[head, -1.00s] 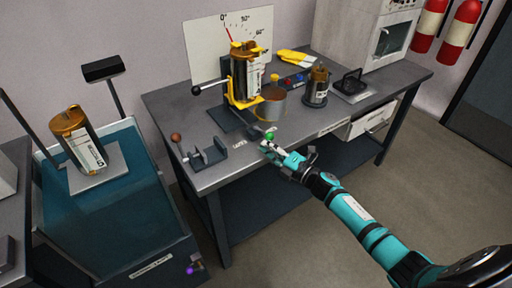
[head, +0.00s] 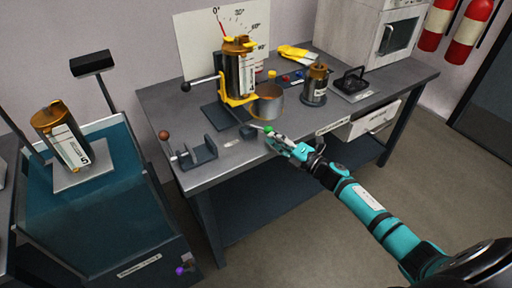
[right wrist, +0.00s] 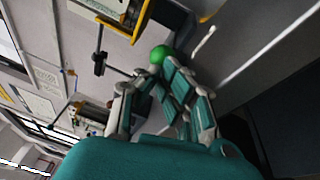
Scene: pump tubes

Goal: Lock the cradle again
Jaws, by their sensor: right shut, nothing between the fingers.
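The yellow cradle (head: 252,97) stands on the bench and holds an amber tube (head: 240,65) nearly upright, in front of an angle scale (head: 200,45). A lever with a black knob (head: 186,87) sticks out to its left. A small handle with a green ball (head: 268,129) is low in front of the cradle, near the bench's front edge. My right gripper (head: 275,136) is shut and empty right beside the green ball. In the right wrist view the green ball (right wrist: 160,54) sits at the fingertips; whether they touch is unclear. My left gripper is out of view.
A dark bottle (head: 315,86), yellow gloves (head: 294,52) and a clamp-like fixture (head: 197,153) are on the bench. A second amber tube (head: 62,135) rests on a plate over the teal tank (head: 100,200) at left.

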